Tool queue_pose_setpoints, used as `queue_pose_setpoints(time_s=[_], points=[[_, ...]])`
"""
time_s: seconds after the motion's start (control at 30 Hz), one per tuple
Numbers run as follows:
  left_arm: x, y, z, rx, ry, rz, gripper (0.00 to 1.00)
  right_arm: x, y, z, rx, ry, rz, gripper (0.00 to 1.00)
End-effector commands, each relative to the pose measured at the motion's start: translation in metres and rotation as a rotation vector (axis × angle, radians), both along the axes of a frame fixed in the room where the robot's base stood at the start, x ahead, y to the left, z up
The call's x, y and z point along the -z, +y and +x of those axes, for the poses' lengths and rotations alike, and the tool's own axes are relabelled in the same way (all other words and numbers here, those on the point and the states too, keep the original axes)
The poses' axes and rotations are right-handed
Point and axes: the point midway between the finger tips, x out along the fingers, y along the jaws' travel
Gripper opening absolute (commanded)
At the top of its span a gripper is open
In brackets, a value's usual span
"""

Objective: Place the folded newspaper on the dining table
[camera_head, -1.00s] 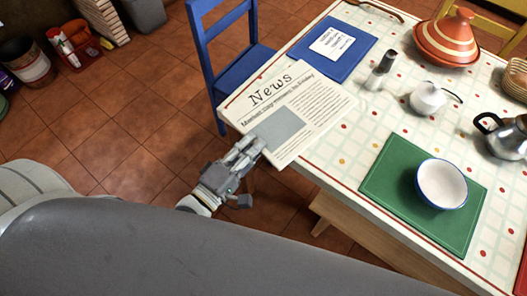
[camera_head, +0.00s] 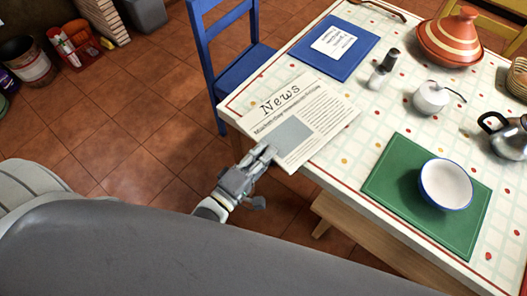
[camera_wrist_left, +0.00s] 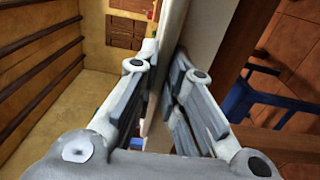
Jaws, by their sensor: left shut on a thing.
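The folded newspaper (camera_head: 325,112), headed "News", lies flat or nearly flat over the near-left corner of the dining table (camera_head: 347,168). Its near-left part reaches to or past the table edge; I cannot tell whether all of its underside touches the top. My left gripper (camera_head: 264,155) is shut on the newspaper's near edge, just outside the table edge. In the left wrist view the newspaper (camera_wrist_left: 171,30) shows edge-on as a thin strip between the fingers (camera_wrist_left: 160,95), close to the table. My right gripper is not in view.
Beside the newspaper are a blue placemat (camera_head: 322,58) with a card, and shakers (camera_head: 384,68). A green placemat (camera_head: 390,180) with a bowl (camera_head: 446,184), a white pot (camera_head: 431,97), a tagine (camera_head: 460,40) and a kettle (camera_head: 508,138) stand rightward. A blue chair (camera_head: 206,55) stands behind.

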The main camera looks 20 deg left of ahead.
Motion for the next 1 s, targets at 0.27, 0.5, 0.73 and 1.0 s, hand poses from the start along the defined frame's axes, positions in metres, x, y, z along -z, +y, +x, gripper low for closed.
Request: queue_pose_setpoints(time_s=[0.27, 0.5, 0.73, 1.0], points=[[0.0, 0.0, 0.0, 0.0, 0.0, 0.0, 0.32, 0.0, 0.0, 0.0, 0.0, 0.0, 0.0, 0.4], [-0.001, 0.0, 0.0, 0.0, 0.0, 0.0, 0.32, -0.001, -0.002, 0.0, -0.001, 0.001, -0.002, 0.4], [0.0, 0.009, -0.025, 0.001, 0.006, 0.002, 0.32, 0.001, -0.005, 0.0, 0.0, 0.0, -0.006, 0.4], [0.002, 0.028, -0.078, 0.001, 0.005, 0.002, 0.32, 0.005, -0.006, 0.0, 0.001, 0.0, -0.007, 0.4]])
